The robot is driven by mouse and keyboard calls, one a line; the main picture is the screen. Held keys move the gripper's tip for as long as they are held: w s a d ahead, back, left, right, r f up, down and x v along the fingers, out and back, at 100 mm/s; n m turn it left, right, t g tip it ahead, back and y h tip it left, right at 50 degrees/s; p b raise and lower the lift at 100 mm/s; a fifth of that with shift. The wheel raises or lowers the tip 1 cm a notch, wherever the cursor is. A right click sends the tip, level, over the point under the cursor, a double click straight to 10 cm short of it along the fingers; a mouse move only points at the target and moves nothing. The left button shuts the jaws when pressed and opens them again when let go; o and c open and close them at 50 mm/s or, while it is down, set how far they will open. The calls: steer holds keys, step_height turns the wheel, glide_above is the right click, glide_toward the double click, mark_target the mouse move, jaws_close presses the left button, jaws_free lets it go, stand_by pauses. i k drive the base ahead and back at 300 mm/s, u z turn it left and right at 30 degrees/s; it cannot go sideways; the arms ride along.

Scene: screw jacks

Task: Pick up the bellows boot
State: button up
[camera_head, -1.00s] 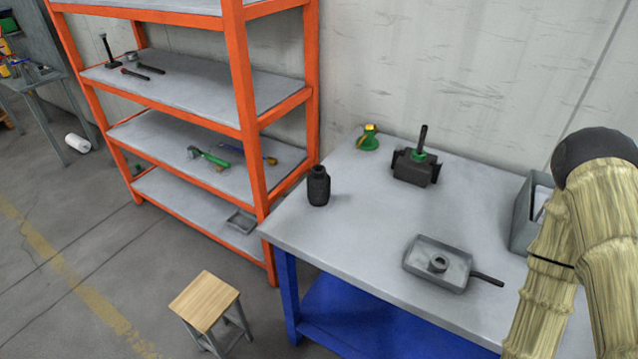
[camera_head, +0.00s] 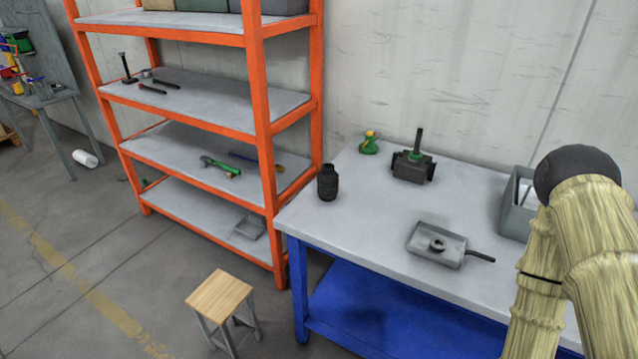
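A small black ribbed object, which looks like the bellows boot (camera_head: 328,183), stands upright near the left edge of the workbench top (camera_head: 365,226). My arm shows at the right side of the view, over the right part of the bench. My gripper is outside the frame. Nothing touches the boot.
On the bench are a green and yellow item (camera_head: 369,143), a dark screw jack (camera_head: 413,165), a grey tray with a ring in it (camera_head: 436,246) and a grey bin (camera_head: 517,205). An orange shelf rack (camera_head: 262,110) stands left, a wooden stool (camera_head: 219,296) in front.

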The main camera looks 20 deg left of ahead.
mark_target(328, 178)
steer(key=u, duration=2.3)
steer(key=i, duration=1.45)
steer(key=z, duration=1.25)
